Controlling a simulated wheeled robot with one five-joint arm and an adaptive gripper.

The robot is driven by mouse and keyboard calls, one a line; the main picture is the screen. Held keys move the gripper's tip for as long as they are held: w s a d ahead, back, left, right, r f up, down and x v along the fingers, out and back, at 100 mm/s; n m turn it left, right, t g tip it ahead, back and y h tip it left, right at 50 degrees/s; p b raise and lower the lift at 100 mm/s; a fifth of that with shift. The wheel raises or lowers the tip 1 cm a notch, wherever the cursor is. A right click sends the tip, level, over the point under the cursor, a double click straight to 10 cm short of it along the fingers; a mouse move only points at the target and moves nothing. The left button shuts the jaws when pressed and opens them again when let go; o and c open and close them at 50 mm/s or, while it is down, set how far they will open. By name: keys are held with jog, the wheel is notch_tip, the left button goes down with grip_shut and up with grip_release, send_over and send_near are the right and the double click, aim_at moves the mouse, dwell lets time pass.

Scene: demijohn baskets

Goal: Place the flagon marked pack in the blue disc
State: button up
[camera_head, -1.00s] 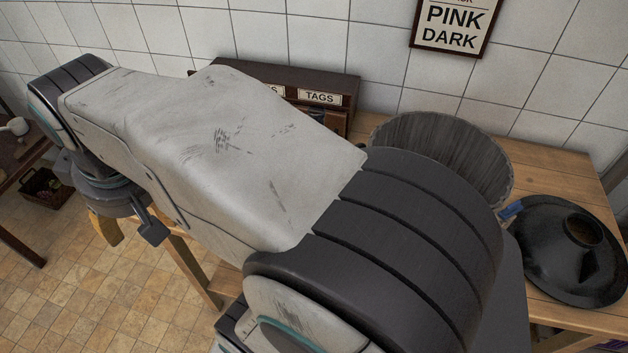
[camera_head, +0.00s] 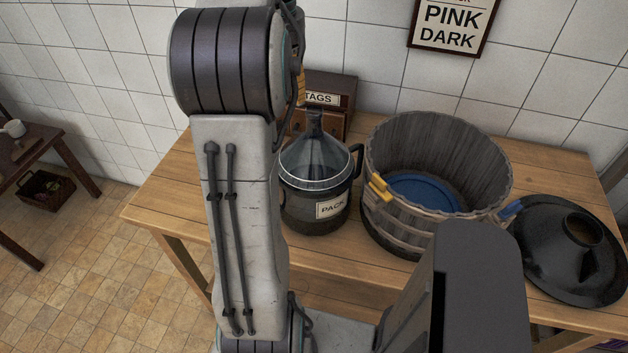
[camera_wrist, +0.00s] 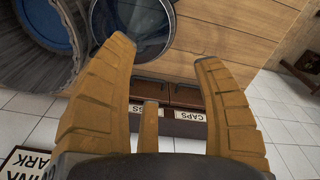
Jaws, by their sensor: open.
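The flagon marked PACK (camera_head: 314,217) stands upright on the wooden table, a dark pot-like body with a clear funnel-shaped top and a narrow neck. The blue disc (camera_head: 425,190) lies at the bottom of a grey wooden basket (camera_head: 440,140), just right of the flagon. In the wrist view the disc (camera_wrist: 48,22) is at upper left and the flagon's clear top (camera_wrist: 140,18) at top centre. My gripper (camera_wrist: 166,52) is open and empty, its yellow fingers pointing towards the flagon's side of the table. In the head view my arm hides most of it.
The basket has a yellow handle (camera_head: 380,188) facing the flagon and a blue one (camera_head: 511,209) at right. A black lid-like cone (camera_head: 570,260) lies right of it. A drawer box labelled TAGS (camera_head: 330,97) stands behind. Table at front left is clear.

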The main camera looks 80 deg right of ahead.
aim_at(314, 117)
jog(key=shift+m, duration=0.7)
jog(key=shift+s+d+f, duration=0.35)
jog(key=shift+s+f, duration=0.6)
jog(key=shift+f, duration=0.1)
jog(key=shift+s+d+f, duration=0.4)
jog(key=shift+s+f, duration=0.5)
jog(key=shift+f, duration=0.2)
jog(key=shift+s+d+f, duration=0.35)
jog(key=shift+s+f, duration=0.6)
jog(key=shift+f, duration=0.85)
jog(key=shift+c, duration=0.4)
grip_shut()
jog(key=shift+r, duration=0.1)
